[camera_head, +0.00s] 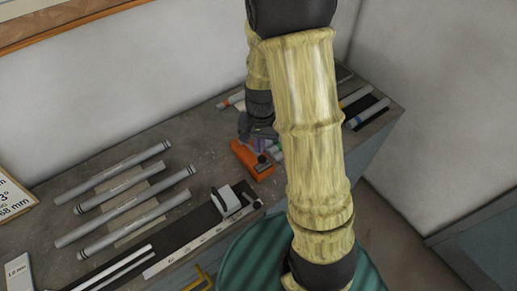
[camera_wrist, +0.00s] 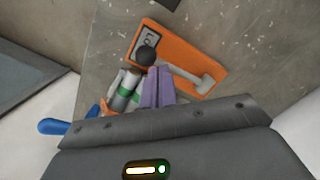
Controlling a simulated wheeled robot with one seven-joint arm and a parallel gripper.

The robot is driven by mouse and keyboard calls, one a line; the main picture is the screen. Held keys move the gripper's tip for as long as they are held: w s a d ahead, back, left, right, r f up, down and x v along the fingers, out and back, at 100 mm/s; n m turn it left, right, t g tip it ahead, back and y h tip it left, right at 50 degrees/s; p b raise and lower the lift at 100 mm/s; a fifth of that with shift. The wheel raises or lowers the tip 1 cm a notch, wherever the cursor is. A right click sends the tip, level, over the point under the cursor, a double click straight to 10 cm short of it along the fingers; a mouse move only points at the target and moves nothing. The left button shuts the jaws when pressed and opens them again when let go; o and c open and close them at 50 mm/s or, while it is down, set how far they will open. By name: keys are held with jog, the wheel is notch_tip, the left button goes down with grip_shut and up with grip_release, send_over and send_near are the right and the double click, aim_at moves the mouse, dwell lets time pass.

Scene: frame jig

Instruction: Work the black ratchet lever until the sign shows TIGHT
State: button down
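An orange ratchet block (camera_head: 249,160) sits on the grey bench, left of my arm; it also shows in the wrist view (camera_wrist: 180,52). A small sign (camera_wrist: 144,41) is at its upper left end; its lettering is partly hidden and too small to read surely. A black ball knob (camera_wrist: 146,56) stands beside the sign. A pale grey bar (camera_wrist: 192,78) with a wider end lies across the block's face. My gripper (camera_wrist: 158,70) has its two purple fingers side by side, looking shut, with the tips close to the knob. I cannot tell whether they touch it. In the head view my gripper (camera_head: 262,144) is small and partly hidden.
Several grey tubes (camera_head: 120,180) lie on the bench at the left. A dark rail with a white clamp (camera_head: 232,198) lies in front of the block. In the wrist view, a grey tube with a green band (camera_wrist: 124,90) and a blue-handled tool (camera_wrist: 54,126) lie left of the fingers.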

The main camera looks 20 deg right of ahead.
jog(key=shift+r, duration=0.15)
jog(key=shift+w+d+r+p, duration=0.35)
jog(key=shift+w+p, duration=0.15)
jog(key=shift+w, duration=0.1)
jog(key=shift+w+d+r+p, duration=0.2)
jog(key=shift+w+d+p, duration=0.1)
jog(key=shift+w+p, duration=0.2)
jog(key=shift+w+d, duration=0.1)
jog(key=shift+w, duration=0.15)
jog(key=shift+r, duration=0.4)
notch_tip(320, 180, up, 16)
jog(key=w+b, duration=0.1)
jog(key=b, duration=0.1)
jog(key=shift+w+d+r, duration=0.2)
jog(key=shift+d, duration=0.15)
